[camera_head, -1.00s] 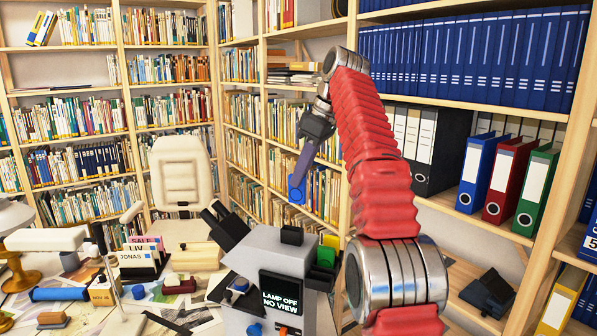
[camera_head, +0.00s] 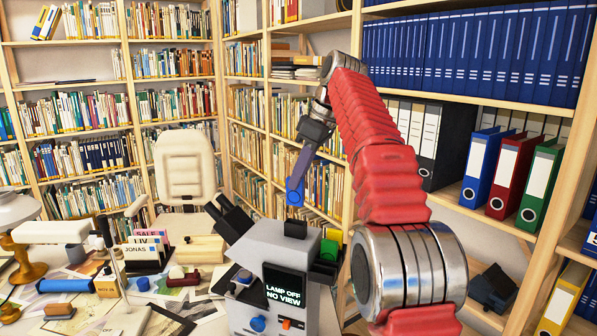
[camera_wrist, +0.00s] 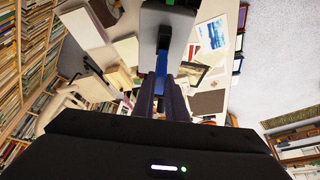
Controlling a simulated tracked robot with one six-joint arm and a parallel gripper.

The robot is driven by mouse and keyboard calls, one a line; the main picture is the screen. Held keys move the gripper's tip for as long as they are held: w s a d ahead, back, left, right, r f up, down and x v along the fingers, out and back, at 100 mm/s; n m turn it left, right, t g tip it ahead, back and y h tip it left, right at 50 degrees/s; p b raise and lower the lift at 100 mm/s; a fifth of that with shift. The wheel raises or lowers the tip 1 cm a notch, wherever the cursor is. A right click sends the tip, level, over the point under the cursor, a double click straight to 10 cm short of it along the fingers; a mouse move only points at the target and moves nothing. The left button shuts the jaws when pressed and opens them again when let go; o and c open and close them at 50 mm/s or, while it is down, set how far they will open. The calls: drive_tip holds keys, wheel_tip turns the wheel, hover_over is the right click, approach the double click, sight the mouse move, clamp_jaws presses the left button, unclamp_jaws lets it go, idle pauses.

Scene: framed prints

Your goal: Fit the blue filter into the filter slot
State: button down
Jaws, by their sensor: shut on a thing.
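My gripper (camera_head: 299,176) is shut on the blue filter (camera_head: 294,195), a small blue piece with a round mark at its lower end. It hangs in the air just above the grey viewer (camera_head: 262,250), with a visible gap. In the wrist view, the blue filter (camera_wrist: 160,84) shows between my fingers, beyond them the grey viewer (camera_wrist: 182,22). A black raised block (camera_head: 295,229) on the viewer's top, nearly under the filter, looks like the filter slot; its opening is hidden. The viewer has black eyepieces (camera_head: 230,217) and a screen (camera_head: 285,288) reading "LAMP OFF NO VIEW".
A green piece (camera_head: 329,250) sits in a dark holder at the viewer's right side. The desk left of it is crowded with card boxes (camera_head: 147,250), stamps and prints (camera_head: 163,324). A chair (camera_head: 186,165) stands behind. Bookshelves with blue binders (camera_head: 480,50) stand close on the right.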

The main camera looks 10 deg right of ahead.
sight(303, 198)
drive_tip(key=shift+f, duration=1.8)
drive_tip(key=shift+s+f, duration=0.1)
drive_tip(key=shift+f, duration=2.2)
idle(1.1)
drive_tip(key=c, duration=1.7)
unclamp_jaws()
drive_tip(key=shift+v, duration=6.7)
drive_tip(key=shift+d+r, duration=0.1)
drive_tip(key=shift+r, duration=0.05)
